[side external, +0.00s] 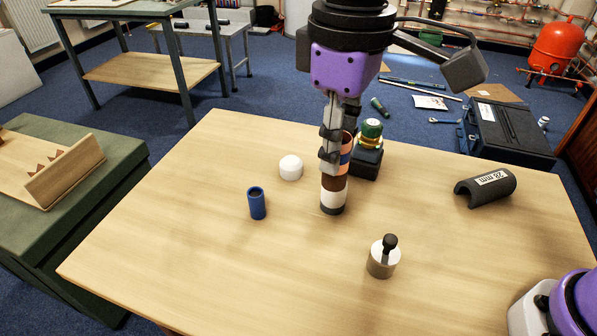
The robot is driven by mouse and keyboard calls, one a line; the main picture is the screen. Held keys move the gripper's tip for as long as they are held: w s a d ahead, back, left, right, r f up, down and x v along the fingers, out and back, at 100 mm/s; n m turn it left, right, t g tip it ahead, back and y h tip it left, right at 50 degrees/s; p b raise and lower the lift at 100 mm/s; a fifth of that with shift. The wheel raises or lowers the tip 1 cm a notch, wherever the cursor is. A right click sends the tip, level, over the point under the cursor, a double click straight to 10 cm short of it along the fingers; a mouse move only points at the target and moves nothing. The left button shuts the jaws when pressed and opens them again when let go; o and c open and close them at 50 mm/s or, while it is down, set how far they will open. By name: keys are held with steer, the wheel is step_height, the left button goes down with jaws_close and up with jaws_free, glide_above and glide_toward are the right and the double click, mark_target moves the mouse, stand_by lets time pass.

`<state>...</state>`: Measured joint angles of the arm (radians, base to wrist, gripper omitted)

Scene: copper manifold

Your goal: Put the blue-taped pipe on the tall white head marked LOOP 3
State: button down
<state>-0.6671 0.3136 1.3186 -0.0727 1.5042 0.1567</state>
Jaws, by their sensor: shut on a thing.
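My gripper (331,145) points down over the middle of the table and is shut on the copper pipe with blue tape (345,159). The fingers hide much of the pipe's near side. The pipe is close to upright. Directly below it in the picture is a white cylindrical head (332,199) with a dark base, standing on the table. The pipe's brown lower part meets the top of the white head in this view. I cannot tell whether it is around the head, resting on it or just above. No LOOP 3 marking is readable.
A dark block with a brass and green-topped fitting (371,135) stands close behind right. A white dome (291,167) and blue cup (257,203) are left. A metal cylinder with black knob (383,258) is in front. A black half-sleeve (485,188) lies right on the table (190,235).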

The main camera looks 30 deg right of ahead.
steer(key=shift+w+d+f, duration=1.15)
steer(key=shift+w+f, duration=0.35)
steer(key=shift+f, duration=0.25)
steer(key=shift+w+d+f, duration=1.2)
steer(key=shift+w+f, duration=0.35)
steer(key=shift+f, duration=0.25)
steer(key=shift+w+d+f, duration=1.15)
steer(key=shift+w+f, duration=0.35)
steer(key=shift+f, duration=0.25)
steer(key=shift+f, duration=0.1)
steer(key=c, duration=0.6)
jaws_free()
